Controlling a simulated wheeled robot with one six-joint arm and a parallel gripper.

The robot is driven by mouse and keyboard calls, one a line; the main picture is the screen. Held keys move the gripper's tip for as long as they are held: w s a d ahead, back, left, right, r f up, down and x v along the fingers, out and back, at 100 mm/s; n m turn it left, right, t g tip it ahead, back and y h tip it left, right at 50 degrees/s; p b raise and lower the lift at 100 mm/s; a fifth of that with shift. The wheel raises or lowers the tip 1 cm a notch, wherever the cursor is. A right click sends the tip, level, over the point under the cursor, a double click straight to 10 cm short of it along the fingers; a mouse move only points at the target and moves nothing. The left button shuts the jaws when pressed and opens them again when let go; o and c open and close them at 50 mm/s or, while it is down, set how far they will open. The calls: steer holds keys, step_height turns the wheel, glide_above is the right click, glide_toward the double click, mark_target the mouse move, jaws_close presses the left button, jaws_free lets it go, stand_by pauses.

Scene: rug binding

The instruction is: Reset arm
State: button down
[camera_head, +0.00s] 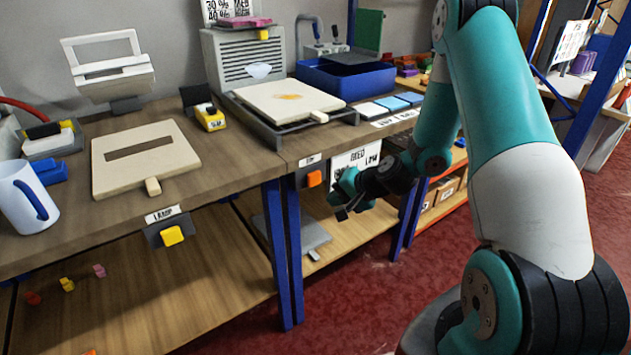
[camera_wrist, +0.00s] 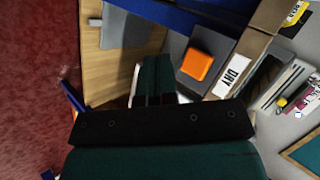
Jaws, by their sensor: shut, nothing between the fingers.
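My teal and black gripper (camera_head: 350,198) is at the front of the workbench, below the bench top and just right of the orange button (camera_head: 314,178). It is shut and empty. In the wrist view its fingers (camera_wrist: 153,98) point toward the lower shelf, and the orange button (camera_wrist: 197,65) shows to their right beside a label reading DRY. My teal and white arm spans the right half of the head view and bends down to the gripper.
The workbench (camera_head: 235,150) holds a board with a slot (camera_head: 180,165), a board on a dark stand (camera_head: 262,103), a white mug (camera_head: 22,200) and a blue sink (camera_head: 335,85). Blue legs (camera_head: 284,255) stand near my gripper. Red floor (camera_head: 345,300) is open in front.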

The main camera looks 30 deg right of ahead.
stand_by(0.7)
steer(key=s+a+r+n+g+y+p, duration=0.4)
steer(key=a+r+n, duration=0.4)
steer(key=a+r, duration=0.8)
steer(key=s+a+r+n+g+h+p, duration=0.1)
steer(key=s+a+r+n, duration=0.1)
steer(key=s, duration=0.5)
steer(key=s+a+r+n+g+h+p, duration=0.1)
steer(key=s+a+r+n+g, duration=0.1)
steer(key=s+r, duration=0.5)
steer(key=s+a+r+n+g+h+p, duration=0.1)
steer(key=s+a+r+n+h+p, duration=0.1)
steer(key=s+r+n, duration=0.3)
steer(key=s+a, duration=0.1)
steer(key=s, duration=0.2)
steer(key=shift+a+n+g, duration=0.4)
